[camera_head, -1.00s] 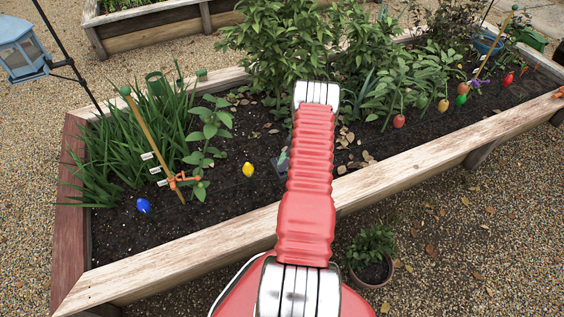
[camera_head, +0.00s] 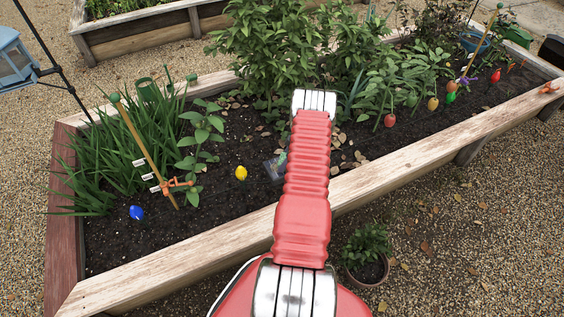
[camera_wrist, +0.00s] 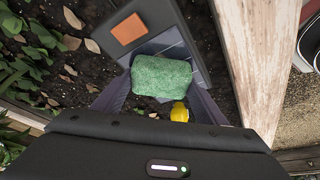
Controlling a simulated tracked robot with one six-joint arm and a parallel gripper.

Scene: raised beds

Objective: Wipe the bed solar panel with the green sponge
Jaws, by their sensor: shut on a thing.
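The green sponge (camera_wrist: 161,77) is a rough block in the wrist view. My gripper (camera_wrist: 160,88) is shut on it, with a dark finger at each side. The solar panel (camera_wrist: 168,30) is a dark slab on the soil, just beyond the sponge. A flat orange-brown patch (camera_wrist: 128,28) lies on its far left part. The sponge overlaps the panel's near part in the picture; I cannot tell whether they touch.
The bed's wooden edge (camera_wrist: 255,50) runs close to the panel's right. A yellow object (camera_wrist: 180,112) sits near my right finger. A leaning stake (camera_head: 140,140), a blue object (camera_head: 137,212) and leafy plants stand in the bed. A potted plant (camera_head: 367,254) is on the gravel.

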